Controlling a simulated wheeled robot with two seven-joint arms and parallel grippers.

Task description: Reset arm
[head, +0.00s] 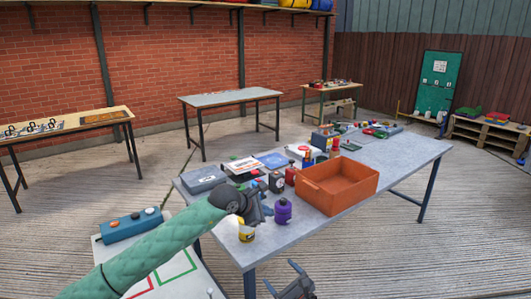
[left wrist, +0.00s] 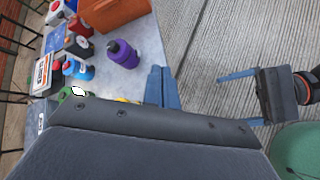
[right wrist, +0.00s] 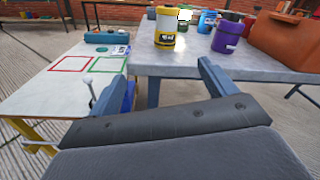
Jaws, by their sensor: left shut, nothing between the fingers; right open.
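My left gripper (head: 267,211) reaches over the near left end of the grey table (head: 397,160), beside a purple bottle (head: 283,210). Its fingers are together and empty in the left wrist view (left wrist: 161,86). My right gripper (head: 282,277) is low at the bottom of the head view, in front of the table's near edge. Its fingers are apart with nothing between them in the right wrist view (right wrist: 160,84). The left wrist view shows the right gripper at its right, over the floor. A yellow jar (right wrist: 166,27) stands beyond the right gripper on the table.
An orange bin (head: 337,187) stands on the table, with a grey case (head: 204,180) and several bottles to its left. A low white table with red and green outlined squares (right wrist: 85,68) adjoins on the left, bearing a blue button box (head: 132,226). Concrete floor is clear at right.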

